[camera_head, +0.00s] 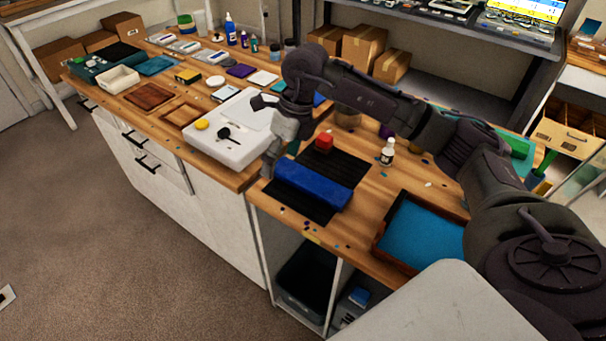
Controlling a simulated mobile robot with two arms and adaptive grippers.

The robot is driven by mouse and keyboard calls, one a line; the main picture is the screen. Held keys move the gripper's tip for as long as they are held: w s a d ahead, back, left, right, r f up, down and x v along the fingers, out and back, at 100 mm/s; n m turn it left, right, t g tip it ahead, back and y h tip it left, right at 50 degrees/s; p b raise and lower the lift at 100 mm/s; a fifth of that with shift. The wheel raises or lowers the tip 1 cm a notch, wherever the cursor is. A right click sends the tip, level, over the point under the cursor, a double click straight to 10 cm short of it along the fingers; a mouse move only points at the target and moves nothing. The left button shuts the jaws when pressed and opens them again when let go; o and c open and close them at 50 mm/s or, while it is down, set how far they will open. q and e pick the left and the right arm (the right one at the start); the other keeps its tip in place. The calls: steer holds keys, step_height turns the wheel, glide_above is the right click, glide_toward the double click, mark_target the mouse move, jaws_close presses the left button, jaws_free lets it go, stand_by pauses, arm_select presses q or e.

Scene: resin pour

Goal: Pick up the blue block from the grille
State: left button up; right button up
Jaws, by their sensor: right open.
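The blue block (312,184) is a long bar lying on the black grille (345,165) on the wooden worktop. A small red block (324,142) sits behind it on the same grille. My right gripper (267,168) hangs from the arm that reaches in from the right. It points down beside the left end of the blue block and is open. Whether its fingers touch the block cannot be told. My left gripper is not in the picture.
A white tray (222,152) with a yellow lid stands just left of the gripper. A small white bottle (387,152) stands right of the grille. A wooden tray with a blue inside (421,236) lies nearer on the right. Bins sit below the worktop's front edge.

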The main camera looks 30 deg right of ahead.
steer(key=d+r+m+h, duration=0.1)
steer(key=d+r+h, duration=0.15)
steer(key=d, duration=0.55)
steer(key=p, duration=0.1)
glide_above(310, 179)
steer(key=shift+g+h, duration=0.3)
steer(key=shift+h, duration=0.05)
steer(key=f, duration=0.8)
steer(key=shift+s+a, duration=0.2)
steer(key=shift+s, duration=0.1)
steer(key=shift+w+d+f+p, duration=0.15)
steer(key=shift+f+p, duration=0.35)
steer(key=shift+f, duration=1.05)
steer(key=shift+w+d+f+p, duration=0.15)
steer(key=shift+f+p, duration=0.35)
steer(key=shift+f, duration=1)
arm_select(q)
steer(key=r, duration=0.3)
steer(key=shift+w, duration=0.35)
arm_select(e)
steer(key=shift+a+r, duration=0.1)
steer(key=c, duration=1.6)
